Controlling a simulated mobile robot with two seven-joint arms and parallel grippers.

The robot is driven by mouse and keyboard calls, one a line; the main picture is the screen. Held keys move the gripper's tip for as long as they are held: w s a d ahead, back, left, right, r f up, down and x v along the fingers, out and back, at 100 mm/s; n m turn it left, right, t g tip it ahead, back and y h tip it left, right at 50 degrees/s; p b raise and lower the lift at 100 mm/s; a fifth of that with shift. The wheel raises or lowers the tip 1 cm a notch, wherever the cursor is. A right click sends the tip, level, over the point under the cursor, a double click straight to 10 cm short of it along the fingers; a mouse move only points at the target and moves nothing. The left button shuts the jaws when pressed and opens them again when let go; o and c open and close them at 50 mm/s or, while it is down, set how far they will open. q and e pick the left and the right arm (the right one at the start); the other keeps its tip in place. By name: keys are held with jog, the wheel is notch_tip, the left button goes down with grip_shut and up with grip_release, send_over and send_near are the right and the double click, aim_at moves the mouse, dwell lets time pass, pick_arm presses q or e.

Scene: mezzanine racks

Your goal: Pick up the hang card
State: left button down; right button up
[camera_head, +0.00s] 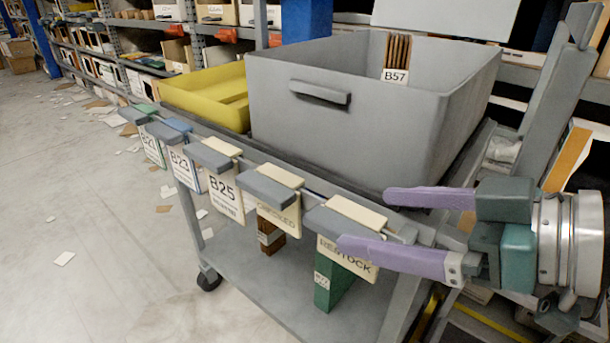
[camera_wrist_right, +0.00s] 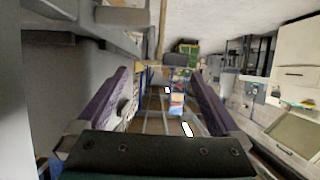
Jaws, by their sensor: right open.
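Several hang cards hang in a row from the cart's front rail, each under a grey clip. They include a B23 card (camera_head: 184,168), a B25 card (camera_head: 224,195), a cream card that seems to read CHECKED (camera_head: 280,216) and a cream RESTOCK card (camera_head: 335,255) at the right end. My right gripper (camera_head: 366,220) is open, its purple fingers pointing left at the RESTOCK card. The lower finger overlaps that card's right part in the head view; whether it touches is unclear. In the right wrist view the fingers (camera_wrist_right: 160,80) are apart, with small, unclear items beyond them. My left gripper is not in view.
A brown piece (camera_head: 270,236) and a green piece (camera_head: 332,282) show below the cards. Papers litter the floor at left; racks stand behind.

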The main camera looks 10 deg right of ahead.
aim_at(346, 218)
jog(key=x, duration=0.1)
jog(key=b+x, duration=0.1)
jog(key=x, duration=0.1)
jog(key=b+x, duration=0.1)
jog(key=x, duration=0.1)
jog(key=shift+s+a+f, duration=0.1)
jog(key=shift+s+f, duration=0.05)
jog(key=shift+f, duration=0.15)
jog(key=c, duration=1.4)
jog(key=shift+o, duration=0.2)
jog(key=shift+r, duration=0.2)
